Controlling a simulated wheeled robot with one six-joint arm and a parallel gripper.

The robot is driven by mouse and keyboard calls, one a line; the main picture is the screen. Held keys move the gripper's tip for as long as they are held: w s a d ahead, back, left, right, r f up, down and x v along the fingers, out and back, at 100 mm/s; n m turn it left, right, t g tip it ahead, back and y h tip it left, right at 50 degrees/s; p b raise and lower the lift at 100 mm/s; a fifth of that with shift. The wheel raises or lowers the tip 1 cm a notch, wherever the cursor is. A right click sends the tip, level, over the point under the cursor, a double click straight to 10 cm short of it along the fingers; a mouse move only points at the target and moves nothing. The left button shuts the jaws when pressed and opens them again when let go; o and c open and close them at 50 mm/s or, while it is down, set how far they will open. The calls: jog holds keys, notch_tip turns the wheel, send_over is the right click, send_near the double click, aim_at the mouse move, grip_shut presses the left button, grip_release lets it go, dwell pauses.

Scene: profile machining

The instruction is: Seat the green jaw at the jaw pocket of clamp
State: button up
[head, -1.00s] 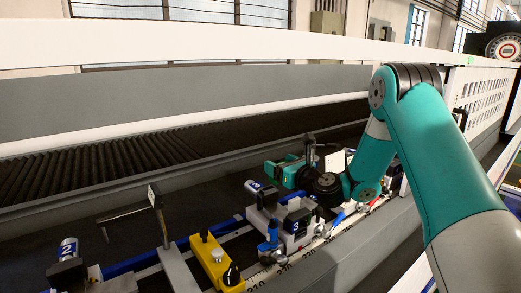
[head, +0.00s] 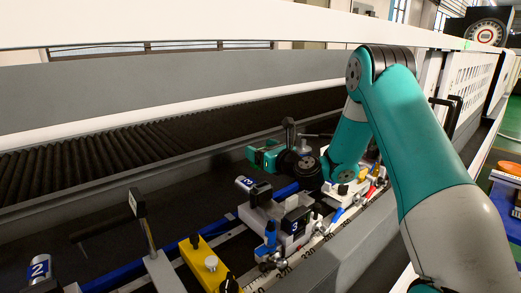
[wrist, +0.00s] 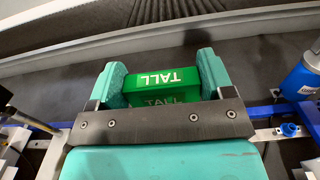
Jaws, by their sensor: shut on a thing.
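The green jaw (wrist: 155,78), a block lettered TALL, lies between the two teal fingers of my gripper (wrist: 160,84) in the wrist view. The fingers are shut on its two ends. In the head view my gripper (head: 264,156) is held above and behind the rail, past the clamp marked 3 (head: 292,222). The jaw is too small there to make out clearly. Another clamp, marked 2 (head: 40,268), stands at the lower left. I cannot make out a jaw pocket on either clamp, and the jaw appears clear of both.
A yellow block (head: 210,263) with black knobs stands between the two clamps. A blue cylinder (wrist: 303,75) is right of my gripper in the wrist view. The dark bed behind the rail is open.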

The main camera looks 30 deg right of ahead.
jog(key=shift+f, duration=0.1)
notch_tip(320, 180, down, 5)
jog(key=b, duration=0.4)
jog(key=shift+b, duration=0.35)
jog(key=shift+s+r+p, duration=0.1)
jog(key=shift+r+p, duration=0.1)
jog(key=shift+p, duration=0.2)
dwell(1.2)
jog(key=shift+f+b, duration=0.7)
jog(key=shift+f, duration=0.2)
